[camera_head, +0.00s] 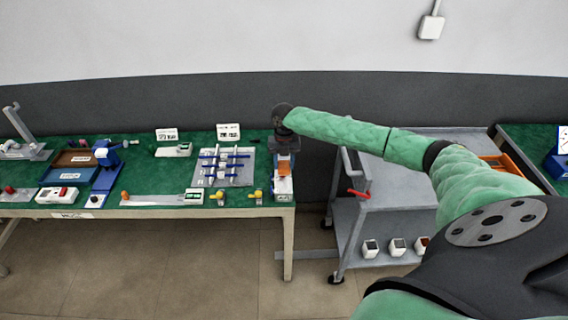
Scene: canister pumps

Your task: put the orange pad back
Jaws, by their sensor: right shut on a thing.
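My left gripper is not in view.
A grey board with blue bars (210,180) lies left of my gripper. A grey cart (395,200) with an orange tray (496,160) stands to the right. Bare green tabletop (150,182) shows further left.

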